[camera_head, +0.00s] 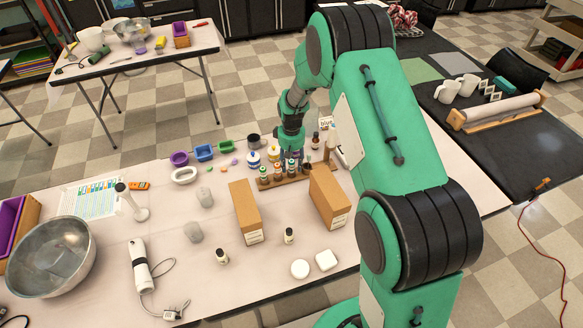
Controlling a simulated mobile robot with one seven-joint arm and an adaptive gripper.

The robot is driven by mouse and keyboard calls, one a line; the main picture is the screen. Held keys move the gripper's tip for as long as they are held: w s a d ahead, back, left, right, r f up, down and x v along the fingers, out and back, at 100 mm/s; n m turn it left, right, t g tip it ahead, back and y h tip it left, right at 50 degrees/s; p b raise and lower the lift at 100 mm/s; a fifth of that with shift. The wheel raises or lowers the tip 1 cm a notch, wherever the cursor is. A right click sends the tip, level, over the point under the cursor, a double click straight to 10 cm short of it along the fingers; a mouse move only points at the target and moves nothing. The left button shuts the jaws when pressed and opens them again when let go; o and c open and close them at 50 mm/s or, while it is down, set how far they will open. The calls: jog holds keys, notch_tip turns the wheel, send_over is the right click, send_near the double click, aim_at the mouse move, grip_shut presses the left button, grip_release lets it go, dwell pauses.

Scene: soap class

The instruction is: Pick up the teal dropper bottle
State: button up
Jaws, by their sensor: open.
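A wooden rack (285,181) on the light table holds several small dark dropper bottles (278,170) in a row. They are too small here for me to tell which one is the teal dropper bottle. My gripper (291,153) points down just behind and above the rack, near its middle. It is open, and I see nothing held in it. The fingertips are small and partly lost among the bottles behind the rack, so I cannot tell whether they touch any.
Two cardboard boxes (246,212) (329,196) stand in front of the rack, left and right. Small dark-capped bottles (222,256) (289,236) stand nearer the front. A metal bowl (50,258) is far left.

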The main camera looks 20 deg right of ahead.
dwell(0.5)
jog(key=c, duration=1)
jog(key=shift+c, duration=0.2)
jog(key=shift+r, duration=0.1)
jog(key=shift+r, duration=0.45)
jog(key=r, duration=0.1)
jog(key=r+p, duration=0.1)
jog(key=shift+s+r, duration=0.2)
jog(key=shift+r, duration=0.15)
jog(key=s+a+r+p, duration=0.1)
jog(key=s+p, duration=0.1)
jog(key=s, duration=1.3)
jog(key=shift+s, duration=0.3)
jog(key=shift+a+r, duration=0.1)
